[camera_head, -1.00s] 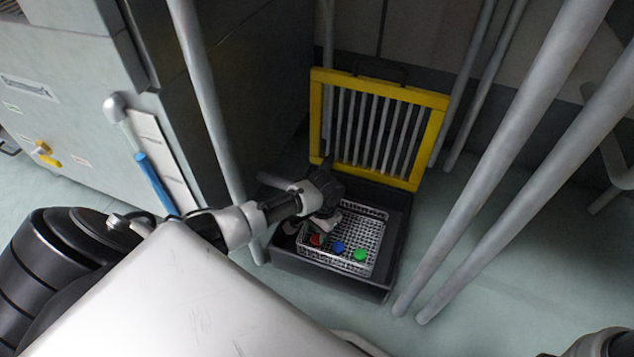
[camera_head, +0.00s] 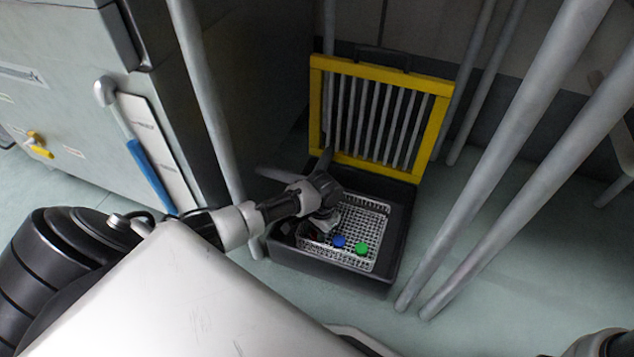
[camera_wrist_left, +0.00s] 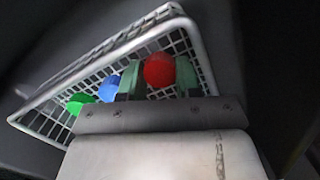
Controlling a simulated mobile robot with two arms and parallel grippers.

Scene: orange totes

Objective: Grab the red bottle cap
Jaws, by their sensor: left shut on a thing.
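The red bottle cap (camera_wrist_left: 159,69) sits between the two green-grey fingers of my left gripper (camera_wrist_left: 158,80) in the left wrist view. My left gripper is shut on it. In the head view my left gripper (camera_head: 322,226) reaches down over the left side of the wire basket (camera_head: 372,262) and largely hides the red cap. A blue cap (camera_head: 339,241) and a green cap (camera_head: 361,249) lie in the basket to the right of the gripper. They also show left of the fingers in the wrist view, the blue cap (camera_wrist_left: 109,89) nearer than the green cap (camera_wrist_left: 80,102).
The basket stands in a dark open case (camera_head: 330,277) with raised walls. Its yellow-framed lid (camera_head: 438,125) stands up behind. Grey pipes (camera_head: 505,175) rise on the right, and another pipe (camera_head: 205,95) on the left beside a grey cabinet (camera_head: 60,110).

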